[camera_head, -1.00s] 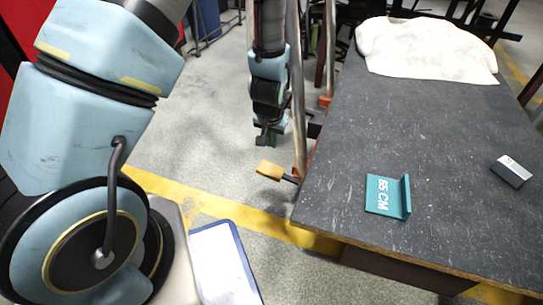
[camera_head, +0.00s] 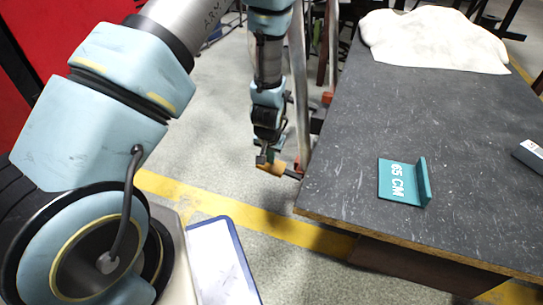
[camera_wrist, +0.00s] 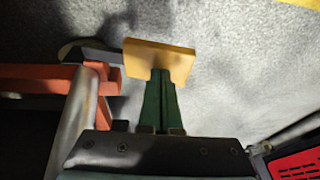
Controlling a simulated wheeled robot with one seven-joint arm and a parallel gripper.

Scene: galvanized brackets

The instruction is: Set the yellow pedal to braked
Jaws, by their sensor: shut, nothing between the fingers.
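The yellow pedal (camera_head: 271,168) sticks out on a dark lever beside the table's near-left leg, low above the floor. In the wrist view the pedal (camera_wrist: 160,60) is a flat yellow plate just past the fingertips. My gripper (camera_head: 265,155) points down at the pedal, right over it. In the wrist view its green fingers (camera_wrist: 160,98) are together and empty, with their tips at the pedal's edge. They look to be touching it or very close; I cannot tell which. Part of the pedal is hidden behind the fingers.
The dark table (camera_head: 400,130) fills the right side. A teal angle bracket marked 65 CM (camera_head: 405,183), a white cloth (camera_head: 430,42) and a small grey box (camera_head: 530,155) lie on it. A metal leg (camera_wrist: 75,115) and an orange bar (camera_wrist: 45,76) stand close left of my fingers in the wrist view.

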